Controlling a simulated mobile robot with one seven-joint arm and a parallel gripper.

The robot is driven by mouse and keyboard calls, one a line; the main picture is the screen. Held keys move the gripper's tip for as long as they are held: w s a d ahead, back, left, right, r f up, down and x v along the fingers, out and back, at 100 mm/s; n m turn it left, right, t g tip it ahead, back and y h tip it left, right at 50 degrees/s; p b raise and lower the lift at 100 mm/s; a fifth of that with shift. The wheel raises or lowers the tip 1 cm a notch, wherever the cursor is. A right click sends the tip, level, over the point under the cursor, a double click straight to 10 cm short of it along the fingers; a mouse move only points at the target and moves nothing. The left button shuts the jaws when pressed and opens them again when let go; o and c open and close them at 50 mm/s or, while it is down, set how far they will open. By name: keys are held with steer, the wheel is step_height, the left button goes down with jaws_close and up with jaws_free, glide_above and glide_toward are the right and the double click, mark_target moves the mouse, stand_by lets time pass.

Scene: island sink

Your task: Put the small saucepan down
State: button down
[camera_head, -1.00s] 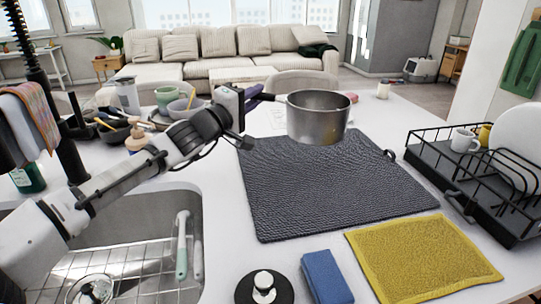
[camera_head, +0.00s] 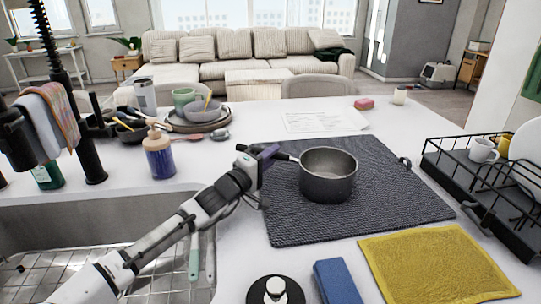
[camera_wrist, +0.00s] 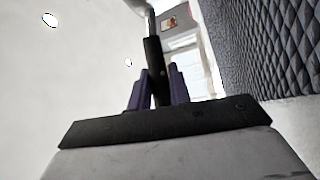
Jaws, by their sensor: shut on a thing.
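The small saucepan (camera_head: 328,178) is grey metal with a dark handle pointing left. In the head view it is upright over the middle of the dark textured mat (camera_head: 290,228), and its base appears to rest on the mat. My gripper (camera_head: 268,154) is left of the pan, shut on the handle. In the wrist view the purple fingers (camera_wrist: 155,92) close on both sides of the black handle (camera_wrist: 153,58). The pan's body is mostly out of the wrist view.
A yellow cloth (camera_head: 435,266) and a blue sponge (camera_head: 337,282) lie in front of the mat. A black dish rack (camera_head: 480,190) stands at right. The sink (camera_head: 60,270) is at front left. A soap bottle (camera_head: 159,155) and stacked bowls (camera_head: 200,114) stand at back left.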

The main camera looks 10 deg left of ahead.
steer(key=c, duration=1.7)
jaws_free()
steer(key=shift+f, duration=0.1)
steer(key=o, duration=0.4)
steer(key=shift+r, duration=0.2)
steer(key=b+v, duration=0.2)
steer(key=v, duration=1)
steer(key=shift+b, duration=0.4)
